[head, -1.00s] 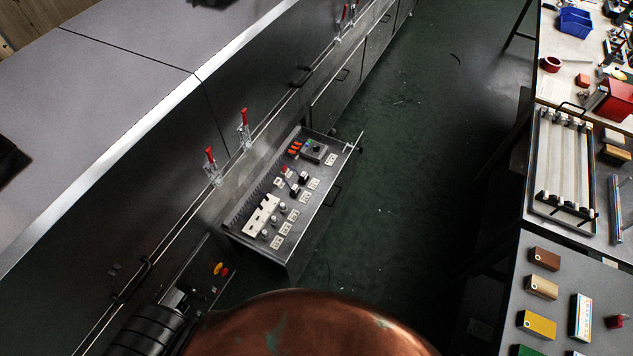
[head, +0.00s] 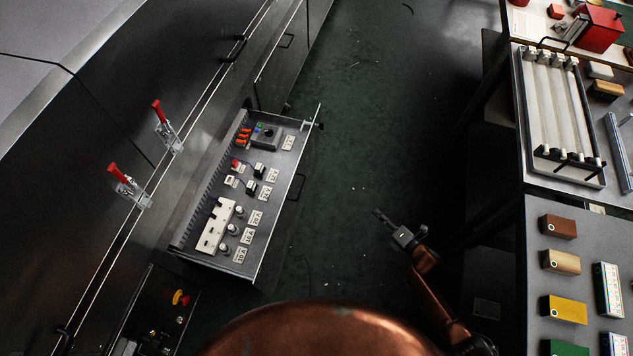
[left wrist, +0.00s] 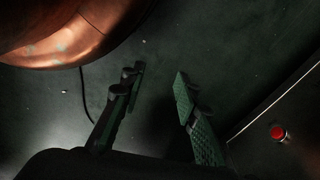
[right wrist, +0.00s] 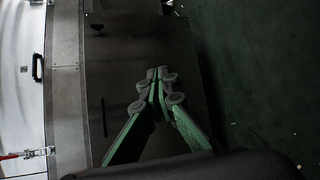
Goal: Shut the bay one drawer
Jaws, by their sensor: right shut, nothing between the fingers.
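The drawer (head: 277,232) stands pulled out from the dark cabinet row in the head view. It holds switches, knobs, a white block and small labels. A dark bar handle (head: 297,187) is on its front. My right gripper (head: 379,214) is shut and empty, over the floor to the right of the drawer front, apart from it. In the right wrist view, my right gripper (right wrist: 158,76) points at a dark panel (right wrist: 130,50) with a bar handle; I cannot tell if this is the drawer front. My left gripper (left wrist: 158,80) is open and empty over dark floor.
Red-handled toggle clamps (head: 168,128) stand on the cabinet edge. A control panel with a yellow and red button (head: 180,298) is at lower left. A bench (head: 515,215) with coloured blocks and a roller tray (head: 521,110) lies right. Green floor (head: 365,120) is clear between.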

